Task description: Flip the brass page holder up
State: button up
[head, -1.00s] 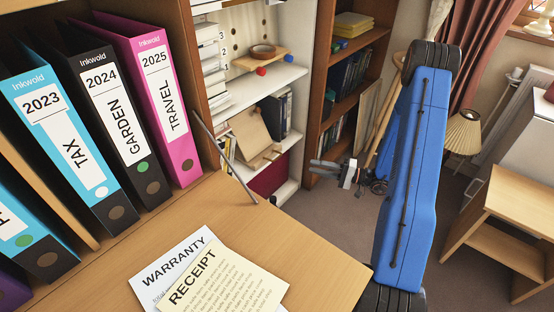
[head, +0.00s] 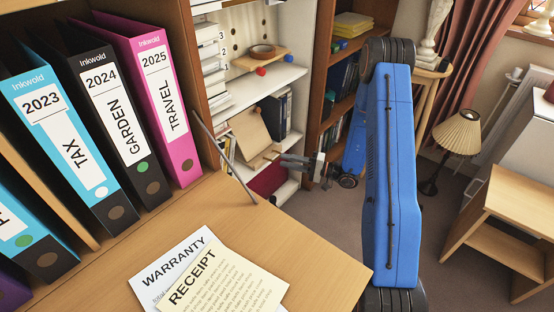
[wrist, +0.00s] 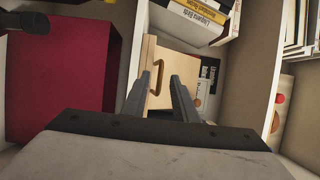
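The brass page holder (wrist: 160,77) shows in the wrist view as a small bent brass loop against the pale wooden board of a book stand (wrist: 166,60). In the head view the stand (head: 250,135) leans on a white shelf; the brass is too small to make out there. My gripper (wrist: 159,82) is open, its two dark fingers apart and pointing at the board. In the picture the loop lies between the fingertips; I cannot tell whether they touch it. In the head view my gripper (head: 283,161) is just right of the stand's lower edge.
A dark red box (wrist: 70,80) stands left of the fingers. In the head view, a dark slanted rod (head: 224,160) and the desk with papers (head: 300,245) are nearer.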

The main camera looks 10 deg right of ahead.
aim_at(277, 158)
jog(key=shift+x, duration=2.45)
grip_shut()
